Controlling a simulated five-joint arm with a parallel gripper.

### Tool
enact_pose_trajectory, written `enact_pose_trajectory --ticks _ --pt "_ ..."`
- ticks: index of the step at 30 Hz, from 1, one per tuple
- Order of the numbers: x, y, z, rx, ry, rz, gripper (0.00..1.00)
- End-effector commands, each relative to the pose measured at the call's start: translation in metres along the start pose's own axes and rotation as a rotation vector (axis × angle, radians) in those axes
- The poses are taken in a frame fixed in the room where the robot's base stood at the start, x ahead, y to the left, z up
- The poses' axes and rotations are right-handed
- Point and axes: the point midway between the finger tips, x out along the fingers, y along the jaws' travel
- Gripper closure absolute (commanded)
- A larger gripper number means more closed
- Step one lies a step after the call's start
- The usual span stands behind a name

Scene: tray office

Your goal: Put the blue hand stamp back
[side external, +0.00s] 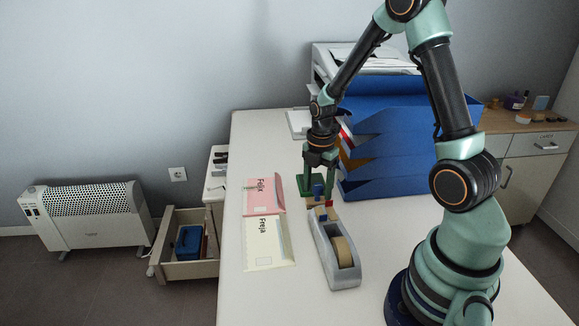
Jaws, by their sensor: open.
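The blue hand stamp (318,191) is a small blue upright shape on the white table, just behind the tape dispenser. My gripper (319,183) points down over it with green fingers apart, one on each side of the blue shape. Whether the fingers touch it cannot be told at this size. A small wooden-coloured piece with a red part (328,211) shows just in front of the stamp; its shape is partly hidden by the dispenser and my gripper.
A grey tape dispenser (345,277) stands close in front. Pink "Felix" (264,196) and cream "Freja" (266,255) envelopes lie left. Blue stacked trays (385,150) rise close on the right. An open drawer (190,270) holds a blue item beyond the table's left edge. The front table is clear.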

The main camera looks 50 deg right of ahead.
Motion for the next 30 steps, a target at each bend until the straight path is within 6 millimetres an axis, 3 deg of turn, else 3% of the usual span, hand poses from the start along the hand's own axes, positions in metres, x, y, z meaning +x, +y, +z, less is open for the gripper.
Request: enact_pose_trajectory --ticks 15,23,26,30 --pt "-0.096 0.001 0.000 0.000 -0.002 0.005 0.34" --pt "-0.117 0.000 -0.002 0.015 -0.002 0.006 0.34" --pt "-0.128 -0.001 -0.011 0.086 -0.010 0.031 0.34" --pt "-0.152 -0.005 -0.035 0.311 -0.015 0.108 0.34"
